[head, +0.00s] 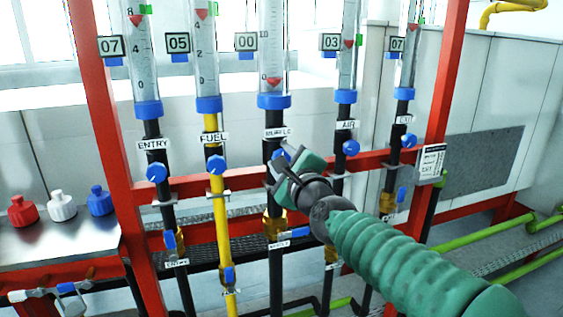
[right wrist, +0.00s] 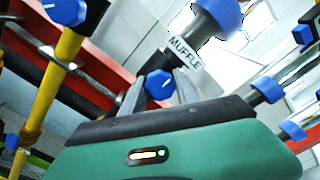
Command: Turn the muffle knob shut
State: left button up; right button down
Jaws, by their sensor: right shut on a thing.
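The muffle knob (head: 281,154) is blue and sits on the black middle pipe, just below the MUFFLE label (head: 277,132). In the head view my right gripper (head: 276,167) reaches it from the right and hides much of it. In the right wrist view the blue muffle knob (right wrist: 158,84) with a white mark shows between the two grey fingers of the right gripper (right wrist: 160,92), which are shut on it. The display (head: 246,41) beside the muffle tube reads 00. My left gripper is in neither view.
Close by are the blue entry knob (head: 157,172), fuel knob (head: 217,164) and air knob (head: 351,148). A red frame (head: 200,185) runs behind the pipes. Red, white and blue bottles (head: 62,206) stand on a metal shelf at left.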

jog(key=shift+a, duration=0.1)
jog(key=c, duration=0.9)
grip_release()
jog(key=shift+s, duration=0.1)
jog(key=shift+s+d+f+b, duration=0.15)
jog(key=shift+s+d+b, duration=0.1)
jog(key=shift+b, duration=0.15)
jog(key=b+v, duration=1.2)
jog(key=v, duration=0.4)
jog(key=shift+s+a, duration=0.1)
jog(key=shift+a, duration=0.05)
